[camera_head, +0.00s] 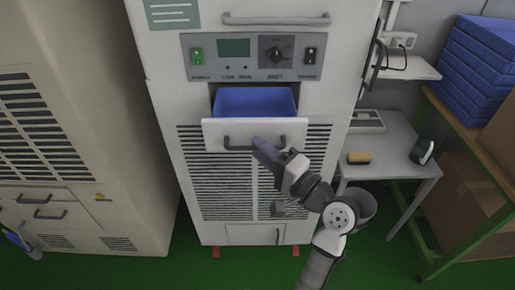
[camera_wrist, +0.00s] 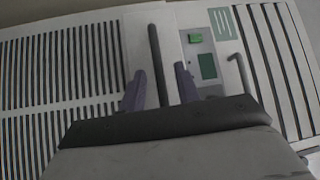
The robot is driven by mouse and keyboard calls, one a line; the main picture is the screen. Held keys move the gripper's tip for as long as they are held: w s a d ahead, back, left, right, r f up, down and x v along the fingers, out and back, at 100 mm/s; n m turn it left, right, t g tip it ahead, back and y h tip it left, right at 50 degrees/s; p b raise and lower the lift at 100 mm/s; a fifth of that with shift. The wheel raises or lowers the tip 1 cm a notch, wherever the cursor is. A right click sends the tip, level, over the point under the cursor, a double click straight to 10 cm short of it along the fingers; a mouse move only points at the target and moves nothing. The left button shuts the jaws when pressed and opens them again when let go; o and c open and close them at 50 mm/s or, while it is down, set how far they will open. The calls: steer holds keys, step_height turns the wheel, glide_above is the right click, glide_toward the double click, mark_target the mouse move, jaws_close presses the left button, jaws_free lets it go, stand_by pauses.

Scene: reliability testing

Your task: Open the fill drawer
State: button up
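The fill drawer (camera_head: 220,131) stands pulled out from the front of the tall white machine (camera_head: 168,85). Its blue inside (camera_head: 254,101) shows from above and looks empty. A dark bar handle (camera_head: 234,146) runs across the drawer front. My gripper (camera_head: 266,152) is at the handle's right part in the head view. In the wrist view the two purple fingers of my gripper (camera_wrist: 160,72) stand on either side of the handle bar (camera_wrist: 156,55), with a gap on both sides. The gripper is open and does not clamp the bar.
A control panel (camera_head: 212,65) with switches and a dial sits above the drawer, and vent slats lie below. A grey side table (camera_head: 395,152) with a yellow-brown block (camera_head: 360,158) stands at right, beside a shelf with blue boxes (camera_head: 470,60). Another cabinet (camera_head: 110,110) stands left.

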steer(key=b+v, duration=0.2)
steer(key=v, duration=1)
steer(key=shift+b, duration=0.3)
steer(key=shift+f, duration=0.1)
